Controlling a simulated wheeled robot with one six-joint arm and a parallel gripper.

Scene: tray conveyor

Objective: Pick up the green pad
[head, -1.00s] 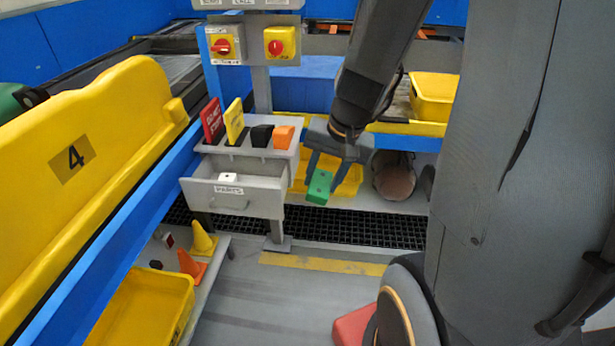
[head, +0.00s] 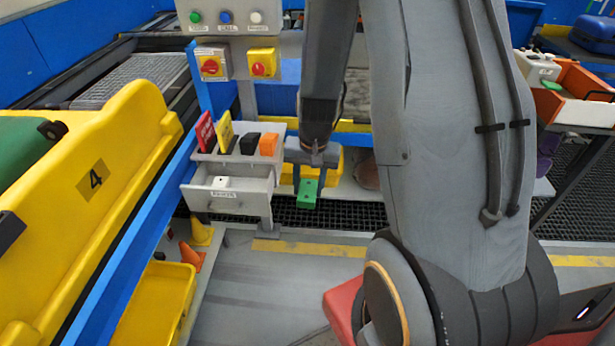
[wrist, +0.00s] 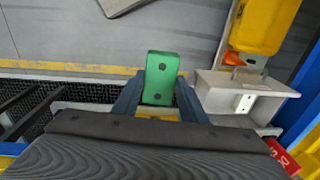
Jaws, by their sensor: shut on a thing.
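The green pad (head: 307,194) is a small green block with dark dots on its face. My gripper (head: 308,185) is shut on it and holds it in the air, just right of the grey drawer. In the wrist view the green pad (wrist: 161,78) stands between the two fingers of my gripper (wrist: 158,100), one on each side. The fingers hide parts of its side edges.
The open grey drawer (head: 226,200) holds a white block (head: 220,183). Red, yellow, black and orange pieces stand in the holder above it. A yellow tray wall (head: 85,190) marked 4 runs at the left. Open floor (head: 285,285) lies in front.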

